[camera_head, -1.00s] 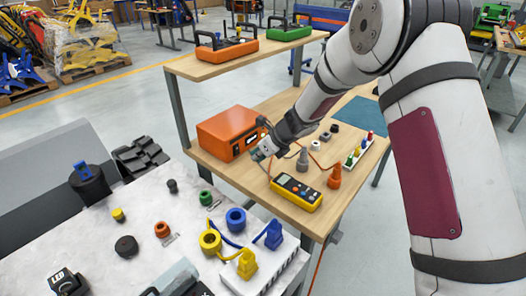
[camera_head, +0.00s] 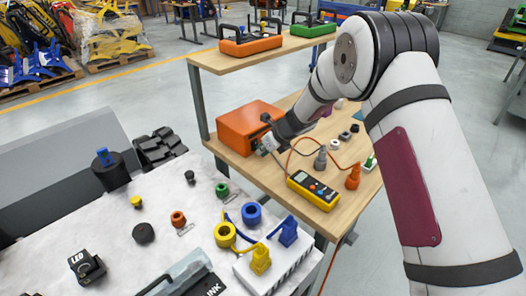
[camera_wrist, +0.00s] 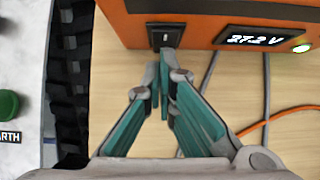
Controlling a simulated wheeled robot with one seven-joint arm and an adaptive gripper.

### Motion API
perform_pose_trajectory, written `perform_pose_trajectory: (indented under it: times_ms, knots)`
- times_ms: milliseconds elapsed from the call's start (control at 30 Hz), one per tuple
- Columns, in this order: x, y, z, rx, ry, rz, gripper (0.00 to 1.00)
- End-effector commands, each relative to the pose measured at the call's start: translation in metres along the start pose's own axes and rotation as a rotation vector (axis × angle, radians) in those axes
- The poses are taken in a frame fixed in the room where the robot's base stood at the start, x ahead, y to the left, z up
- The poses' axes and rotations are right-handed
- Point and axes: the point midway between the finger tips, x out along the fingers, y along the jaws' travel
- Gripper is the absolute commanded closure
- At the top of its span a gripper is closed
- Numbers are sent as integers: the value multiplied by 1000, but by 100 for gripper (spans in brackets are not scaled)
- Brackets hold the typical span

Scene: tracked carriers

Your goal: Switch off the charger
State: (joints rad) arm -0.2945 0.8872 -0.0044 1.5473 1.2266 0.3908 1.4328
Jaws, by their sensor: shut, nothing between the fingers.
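The charger is an orange box (camera_head: 246,128) on the wooden bench (camera_head: 262,178). In the wrist view the charger front (camera_wrist: 205,28) has a lit display (camera_wrist: 254,40) reading 27.2 V and a glowing green lamp (camera_wrist: 301,47). A black rocker switch (camera_wrist: 164,36) sits at the left of that front. My gripper (camera_wrist: 165,62) is shut and empty, with its teal fingertips just below the switch in the picture. I cannot tell whether they touch it. In the head view my gripper (camera_head: 266,146) is at the charger's front, partly hidden by my wrist.
A yellow multimeter (camera_head: 313,190) lies on the bench, with a grey plug (camera_head: 320,160) and an orange plug (camera_head: 352,178) nearby. Cables run across the bench by the charger. A shelf (camera_head: 262,45) stands above and behind it, carrying an orange case (camera_head: 250,43) and a green case (camera_head: 313,28).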

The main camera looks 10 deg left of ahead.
Motion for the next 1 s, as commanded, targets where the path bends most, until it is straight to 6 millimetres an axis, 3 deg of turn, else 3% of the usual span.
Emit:
perform_pose_trajectory:
  times_ms: [33,1000]
  knots:
    - [6,0,1,-1,0,1,100]
    - [-10,1,12,0,-2,1,100]
